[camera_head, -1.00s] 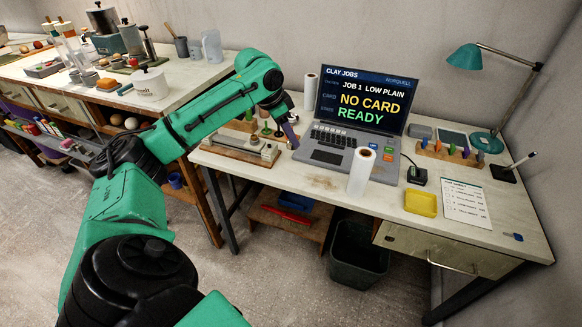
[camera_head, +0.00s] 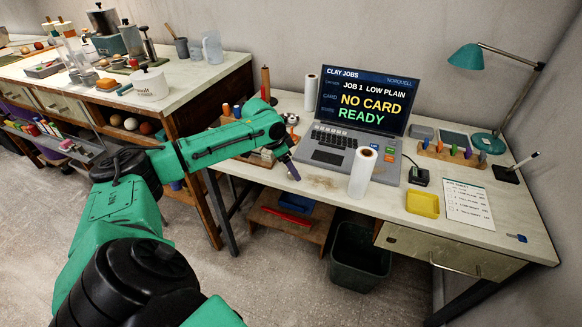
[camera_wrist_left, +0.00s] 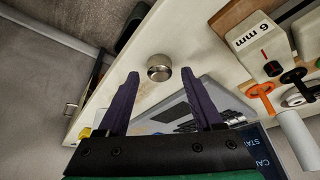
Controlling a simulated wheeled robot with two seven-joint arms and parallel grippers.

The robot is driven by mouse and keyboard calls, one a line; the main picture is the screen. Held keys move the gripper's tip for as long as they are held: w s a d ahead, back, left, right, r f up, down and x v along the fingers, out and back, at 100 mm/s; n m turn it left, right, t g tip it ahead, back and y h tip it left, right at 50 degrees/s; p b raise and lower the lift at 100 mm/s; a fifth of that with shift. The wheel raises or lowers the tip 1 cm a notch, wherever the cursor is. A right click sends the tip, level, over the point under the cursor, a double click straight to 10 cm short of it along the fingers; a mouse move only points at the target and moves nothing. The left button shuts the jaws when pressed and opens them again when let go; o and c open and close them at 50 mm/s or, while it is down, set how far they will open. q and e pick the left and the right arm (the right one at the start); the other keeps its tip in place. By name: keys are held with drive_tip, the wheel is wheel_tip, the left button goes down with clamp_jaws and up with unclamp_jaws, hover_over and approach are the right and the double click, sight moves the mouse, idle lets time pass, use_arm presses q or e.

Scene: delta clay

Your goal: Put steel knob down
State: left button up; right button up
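The steel knob (camera_wrist_left: 159,67) is a short round metal cylinder in the left wrist view. It appears to stand on the pale desk top (camera_wrist_left: 190,30), near the desk's edge. My left gripper (camera_wrist_left: 160,73) has two purple fingers spread apart, with the knob centred just beyond their tips and a gap on either side. In the head view the left gripper (camera_head: 293,172) points down at the desk's front left edge, and I cannot make out the knob there. My right gripper is in neither view.
A laptop (camera_head: 352,120) reading "NO CARD READY" stands right of the gripper, with a white roll (camera_head: 362,172) in front. A block marked "6 mm" (camera_wrist_left: 262,45) and coloured-ended tools are close by. A yellow tray (camera_head: 422,203) lies further right.

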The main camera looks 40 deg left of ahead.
use_arm(q)
drive_tip(key=v, duration=1.2)
drive_tip(key=shift+w+r, duration=0.1)
